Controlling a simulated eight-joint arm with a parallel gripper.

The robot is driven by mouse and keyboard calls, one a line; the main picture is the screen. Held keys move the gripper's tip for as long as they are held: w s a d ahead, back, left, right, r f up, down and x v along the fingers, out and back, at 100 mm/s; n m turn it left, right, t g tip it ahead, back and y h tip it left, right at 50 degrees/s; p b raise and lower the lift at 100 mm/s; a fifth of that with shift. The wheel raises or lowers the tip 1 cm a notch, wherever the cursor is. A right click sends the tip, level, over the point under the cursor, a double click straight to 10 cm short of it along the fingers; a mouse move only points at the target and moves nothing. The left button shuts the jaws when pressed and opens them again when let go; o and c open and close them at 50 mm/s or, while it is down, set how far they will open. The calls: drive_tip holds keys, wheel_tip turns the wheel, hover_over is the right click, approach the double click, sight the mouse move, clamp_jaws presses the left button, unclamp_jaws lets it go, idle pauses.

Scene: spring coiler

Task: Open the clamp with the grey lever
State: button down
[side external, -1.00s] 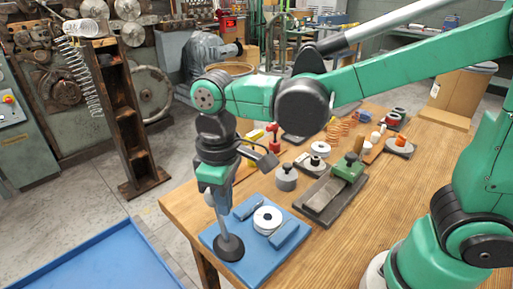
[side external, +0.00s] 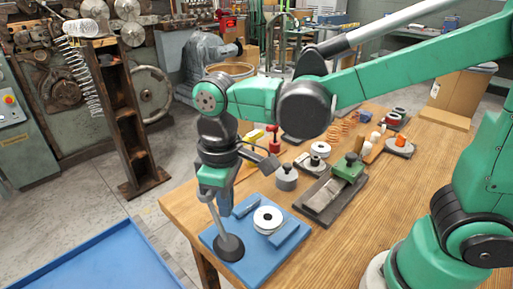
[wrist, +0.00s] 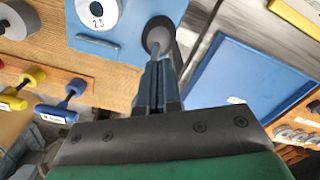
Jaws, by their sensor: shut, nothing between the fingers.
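The clamp is a blue plate (side external: 272,252) at the table's near left corner. A white disc (side external: 268,219) sits on it between two blue blocks. A thin grey lever (side external: 216,222) rises, tilted, from a round dark base (side external: 229,247) on the plate. In the wrist view the lever (wrist: 156,44) is seen almost end-on, and the disc (wrist: 97,13) is marked 25. My gripper (side external: 224,205) points down beside the lever's upper part. Its blue fingers (wrist: 157,68) are shut and empty. I cannot tell whether they touch the lever.
A grey weight (side external: 286,178) and a dark fixture with a green block (side external: 349,167) stand behind the clamp. Red and yellow handled pieces stand farther back. A blue tray (side external: 105,262) lies below left. The table's right front is clear.

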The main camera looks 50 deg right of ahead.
wheel_tip(320, 180, up, 8)
drive_tip(key=shift+f, duration=0.2)
idle(0.3)
